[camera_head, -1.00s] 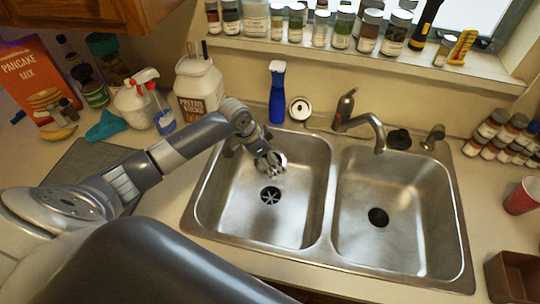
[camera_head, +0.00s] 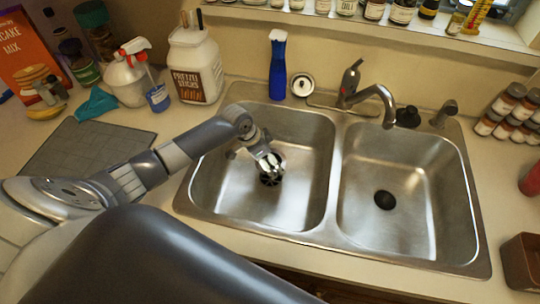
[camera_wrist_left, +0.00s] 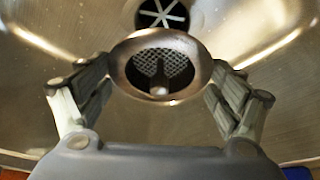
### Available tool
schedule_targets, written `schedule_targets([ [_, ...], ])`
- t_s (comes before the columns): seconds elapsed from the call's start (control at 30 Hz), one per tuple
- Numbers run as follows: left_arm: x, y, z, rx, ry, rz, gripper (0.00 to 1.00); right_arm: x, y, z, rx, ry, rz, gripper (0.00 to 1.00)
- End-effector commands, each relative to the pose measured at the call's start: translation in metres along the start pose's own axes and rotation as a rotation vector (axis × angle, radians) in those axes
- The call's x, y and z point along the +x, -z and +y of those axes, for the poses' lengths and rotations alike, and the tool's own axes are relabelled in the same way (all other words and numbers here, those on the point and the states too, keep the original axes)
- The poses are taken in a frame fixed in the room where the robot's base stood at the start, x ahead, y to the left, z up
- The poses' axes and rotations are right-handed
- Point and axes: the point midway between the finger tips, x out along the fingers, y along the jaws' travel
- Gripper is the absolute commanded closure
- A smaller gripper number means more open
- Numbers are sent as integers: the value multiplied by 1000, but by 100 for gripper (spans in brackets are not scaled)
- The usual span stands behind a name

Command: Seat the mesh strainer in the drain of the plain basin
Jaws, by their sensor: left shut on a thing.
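The mesh strainer (camera_wrist_left: 155,62) is a round metal cup with a wide rim and dark mesh. My left gripper (camera_head: 268,163) is shut on it, with a finger at each side of the rim. They are inside the left basin (camera_head: 236,190), close to its drain (camera_head: 270,181). This drain, with light spokes, shows past the strainer's far rim in the left wrist view (camera_wrist_left: 165,13). The strainer appears off the drain's centre, and its height above the drain is hard to tell. The right basin (camera_head: 400,228) has a dark open drain (camera_head: 385,200). My right gripper is out of view.
The faucet (camera_head: 372,96) stands behind the divider. A black stopper-like piece (camera_head: 408,116) is right of the faucet. Both basins look otherwise empty.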

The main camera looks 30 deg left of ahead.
Motion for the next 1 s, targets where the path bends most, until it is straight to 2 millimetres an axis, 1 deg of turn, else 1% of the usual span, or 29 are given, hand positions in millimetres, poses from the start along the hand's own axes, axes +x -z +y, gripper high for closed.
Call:
schedule_targets([
  [0.03, 10, -4, 0, 0, 0, 0, 34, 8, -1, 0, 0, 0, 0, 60],
  [0.2, 29, -12, 0, -1, 0, -1, 34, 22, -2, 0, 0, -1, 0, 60],
  [0.4, 48, -20, 0, -1, 0, 0, 34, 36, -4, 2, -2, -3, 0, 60],
  [0.5, 54, -23, 0, 0, 0, 0, 34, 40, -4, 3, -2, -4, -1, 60],
  [0.7, 60, -25, 0, 0, 0, 1, 34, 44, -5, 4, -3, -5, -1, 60],
  [1.0, 60, -25, 0, 0, 0, 0, 34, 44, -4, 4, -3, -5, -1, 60],
])
